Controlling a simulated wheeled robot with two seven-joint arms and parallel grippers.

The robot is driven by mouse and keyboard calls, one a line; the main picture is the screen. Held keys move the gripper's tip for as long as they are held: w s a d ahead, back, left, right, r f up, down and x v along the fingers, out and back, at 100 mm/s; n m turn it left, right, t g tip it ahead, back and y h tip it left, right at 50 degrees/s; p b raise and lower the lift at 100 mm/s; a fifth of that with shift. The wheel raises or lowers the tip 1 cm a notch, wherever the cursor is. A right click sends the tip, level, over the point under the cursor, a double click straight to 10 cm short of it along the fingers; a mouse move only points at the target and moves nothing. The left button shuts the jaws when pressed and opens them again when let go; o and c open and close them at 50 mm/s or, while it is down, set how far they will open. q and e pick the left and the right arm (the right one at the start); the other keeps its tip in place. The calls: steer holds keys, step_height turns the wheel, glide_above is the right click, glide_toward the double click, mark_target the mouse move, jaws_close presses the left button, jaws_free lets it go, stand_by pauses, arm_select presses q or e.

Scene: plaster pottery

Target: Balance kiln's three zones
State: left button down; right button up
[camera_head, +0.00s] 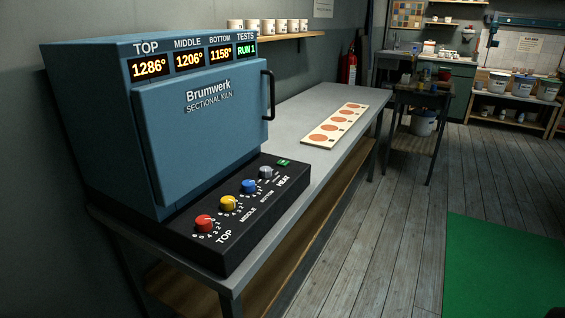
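The blue kiln (205,130) stands on the left end of a grey bench, its door shut. Its display reads TOP 1286° (149,68), MIDDLE 1206° (189,60), BOTTOM 1158° (221,54) and TESTS RUN 1 (246,49). On the black control panel below are a red knob (204,223) by TOP, a yellow knob (228,203) by MIDDLE, a blue knob (249,186) by BOTTOM and a grey knob (265,172) by HEAT. A small green button or label (284,162) is at the panel's far end. The knobs' exact settings are too small to read. Neither gripper is in view.
A pale board with several orange discs (336,124) lies on the bench (290,104) beyond the kiln. Cups (268,26) line a wall shelf behind. A fire extinguisher (351,68) hangs further back. A green mat (505,265) covers floor at right; the wooden floor before the bench is clear.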

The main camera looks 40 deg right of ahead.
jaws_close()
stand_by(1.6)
